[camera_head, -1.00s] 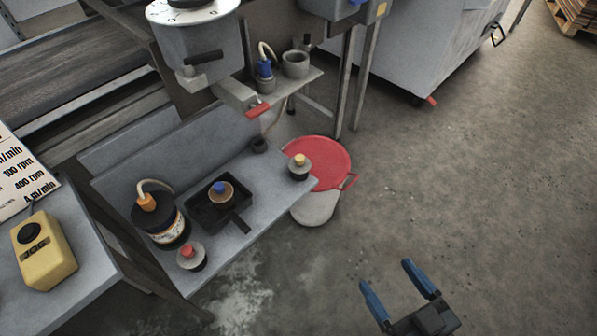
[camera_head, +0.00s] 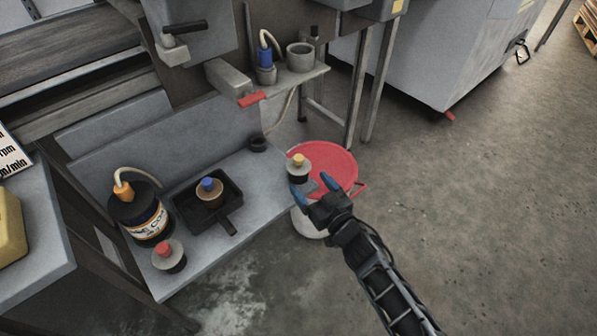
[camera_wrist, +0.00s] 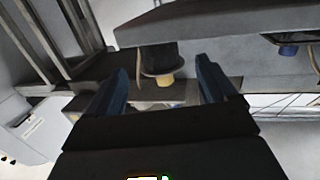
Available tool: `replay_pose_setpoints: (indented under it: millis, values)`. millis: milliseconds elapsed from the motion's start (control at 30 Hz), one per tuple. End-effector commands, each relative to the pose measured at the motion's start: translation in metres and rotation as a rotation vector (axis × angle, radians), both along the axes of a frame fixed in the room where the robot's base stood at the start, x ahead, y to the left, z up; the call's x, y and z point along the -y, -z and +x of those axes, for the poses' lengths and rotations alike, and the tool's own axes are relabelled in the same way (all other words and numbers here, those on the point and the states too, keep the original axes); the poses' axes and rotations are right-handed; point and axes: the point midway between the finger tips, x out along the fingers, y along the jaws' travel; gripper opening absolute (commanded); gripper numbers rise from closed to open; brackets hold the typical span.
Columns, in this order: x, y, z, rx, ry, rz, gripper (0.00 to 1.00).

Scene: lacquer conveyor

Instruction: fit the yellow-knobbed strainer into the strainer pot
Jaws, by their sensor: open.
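The yellow-knobbed strainer (camera_head: 299,168) stands upright near the right end of the grey bench, with a grey flange above a dark body. In the wrist view, where the scene is inverted, the strainer (camera_wrist: 158,57) appears between the finger lines, beyond the tips. My gripper (camera_head: 312,186) is open and empty, close to the strainer on its near right side. In the wrist view my gripper (camera_wrist: 165,85) has a blue finger on each side. A grey open pot (camera_head: 300,58) on the small raised shelf looks like the strainer pot; its inside is dark.
A blue-knobbed strainer (camera_head: 208,190) sits in a black pan (camera_head: 229,187). A red-knobbed one (camera_head: 168,255) and a labelled black bottle (camera_head: 142,218) stand left. A blue-topped item (camera_head: 265,62) is beside the pot. A red-lidded bucket (camera_head: 338,160) stands behind my gripper. Floor at right is clear.

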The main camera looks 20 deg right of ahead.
Motion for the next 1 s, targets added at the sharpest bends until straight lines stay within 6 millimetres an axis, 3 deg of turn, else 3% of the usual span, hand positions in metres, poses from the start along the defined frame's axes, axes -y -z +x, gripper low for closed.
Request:
replay_pose_setpoints:
  millis: [533, 867, 1000]
  values:
    - [-0.007, 0.004, 0.065, 0.001, 0.000, 0.000, 0.85]
    - [-0.008, 0.003, 0.070, 0.000, 0.001, 0.000, 0.85]
    - [-0.008, 0.003, 0.070, 0.000, 0.001, 0.000, 0.71]
